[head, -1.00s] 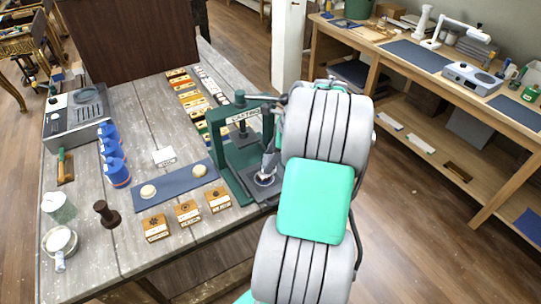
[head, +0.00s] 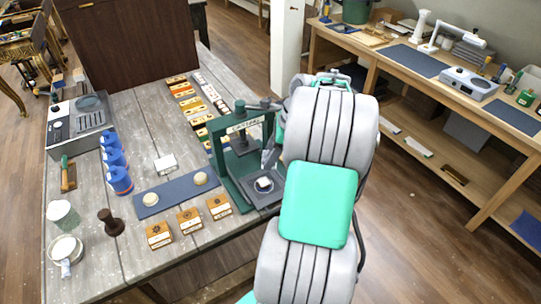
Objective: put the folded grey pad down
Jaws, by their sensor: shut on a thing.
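My gripper (head: 268,166) shows only in part, at the left edge of my own arm, which hides much of it. It is low inside the green press (head: 228,168), over the right side of its base. The jaws are shut on the folded grey pad (head: 264,184), a small pale piece that shows just below the fingers, over the press's dark base plate. Whether the pad touches the plate is too small to tell.
Three small wooden boxes (head: 190,220) and a blue mat (head: 167,195) with two round pale pieces lie left of the press. Blue bottles (head: 120,180) stand farther left. Rows of small blocks (head: 187,101) lie behind. Bare wood (head: 150,125) shows between.

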